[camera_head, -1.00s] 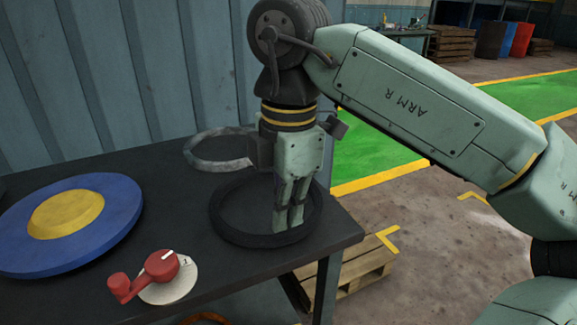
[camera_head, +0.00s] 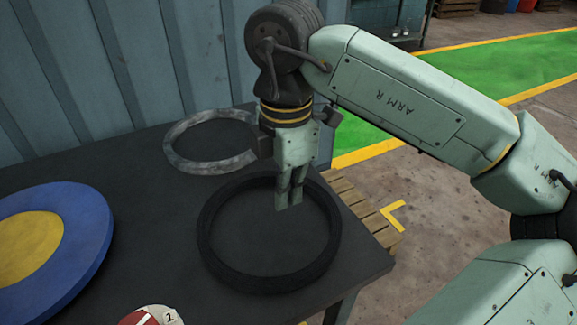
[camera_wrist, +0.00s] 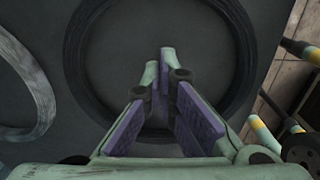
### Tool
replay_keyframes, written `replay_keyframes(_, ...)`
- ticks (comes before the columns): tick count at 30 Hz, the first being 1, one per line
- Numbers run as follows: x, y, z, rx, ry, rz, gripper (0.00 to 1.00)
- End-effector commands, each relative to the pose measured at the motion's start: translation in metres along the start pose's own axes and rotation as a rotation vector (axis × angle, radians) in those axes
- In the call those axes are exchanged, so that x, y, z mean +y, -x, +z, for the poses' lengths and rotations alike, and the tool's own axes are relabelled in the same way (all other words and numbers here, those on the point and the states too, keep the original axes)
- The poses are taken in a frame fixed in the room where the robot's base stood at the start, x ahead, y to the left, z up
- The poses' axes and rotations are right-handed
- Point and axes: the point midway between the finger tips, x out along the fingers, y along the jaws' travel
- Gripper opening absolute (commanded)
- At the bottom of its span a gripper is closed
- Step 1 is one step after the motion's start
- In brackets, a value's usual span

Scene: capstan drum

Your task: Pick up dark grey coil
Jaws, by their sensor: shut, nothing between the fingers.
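The dark grey coil (camera_head: 211,256) is a thick, nearly black ring lying flat near the table's right edge. In the wrist view the coil (camera_wrist: 240,50) surrounds the fingers, with its lower part hidden behind them. My gripper (camera_head: 289,206) points down with its fingers together and empty. In the head view its tips appear within the coil's opening, toward the right, and the fingers cover a bit of the far rim. The tips (camera_wrist: 159,56) show over the bare middle in the wrist view. Their height above the table is hard to judge.
A lighter grey ring (camera_head: 188,163) lies behind the coil on the dark table (camera_head: 150,225). A blue disc (camera_head: 88,236) with a yellow centre is at the left. A red and white dial (camera_head: 150,317) is cut off below. A corrugated wall (camera_head: 80,80) stands behind.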

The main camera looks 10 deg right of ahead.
Motion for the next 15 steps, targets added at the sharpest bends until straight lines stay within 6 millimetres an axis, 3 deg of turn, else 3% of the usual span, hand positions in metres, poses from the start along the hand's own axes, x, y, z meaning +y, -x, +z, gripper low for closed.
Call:
replay_keyframes(6,0.0,-0.042,0.001,0.004,0.0,0.0,0.0)
replay_keyframes(9,0.0,-0.038,0.02,0.004,-0.005,0.002,0.0)
replay_keyframes(15,0.0,-0.04,0.037,0.002,-0.002,0.001,0.0)
